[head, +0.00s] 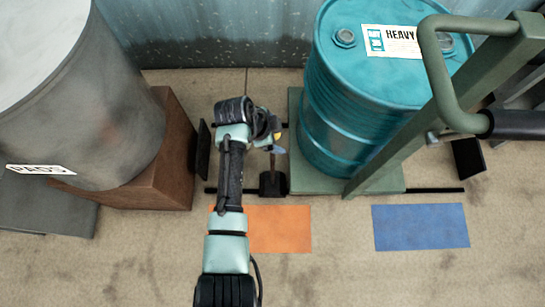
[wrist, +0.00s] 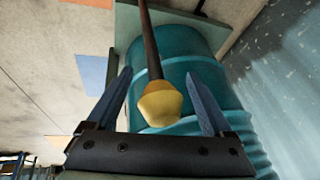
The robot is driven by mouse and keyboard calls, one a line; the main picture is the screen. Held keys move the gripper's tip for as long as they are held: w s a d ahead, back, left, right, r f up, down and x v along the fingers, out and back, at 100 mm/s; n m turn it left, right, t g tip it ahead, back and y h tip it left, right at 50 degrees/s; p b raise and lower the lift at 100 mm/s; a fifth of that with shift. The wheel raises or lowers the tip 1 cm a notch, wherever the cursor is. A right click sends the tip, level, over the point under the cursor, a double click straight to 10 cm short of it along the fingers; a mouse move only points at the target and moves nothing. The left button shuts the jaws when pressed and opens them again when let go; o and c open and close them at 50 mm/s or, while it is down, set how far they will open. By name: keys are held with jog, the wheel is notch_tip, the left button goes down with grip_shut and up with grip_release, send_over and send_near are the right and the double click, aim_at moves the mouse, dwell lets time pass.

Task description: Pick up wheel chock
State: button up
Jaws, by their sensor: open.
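The wheel chock (head: 272,184) is a black block on the floor at the front left corner of the green drum base, with a thin dark rod rising from it. In the wrist view, the dark rod (wrist: 150,45) ends in a yellow knob (wrist: 160,103). My gripper (wrist: 165,90) is open, with its two blue fingers on either side of the knob and gaps on both sides. The block itself is not visible in the wrist view. In the head view, my gripper (head: 271,143) is partly hidden by my wrist.
A teal drum (head: 335,130) stands on the green base (head: 390,183), with a green-framed handle (head: 435,70) at right. A grey drum (head: 110,130) sits on a brown block (head: 180,150) at left. Orange (head: 285,228) and blue (head: 420,226) floor patches lie in front.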

grip_shut()
dwell(0.3)
jog(key=shift+w+r, duration=0.1)
jog(key=shift+r, duration=0.05)
dwell(0.3)
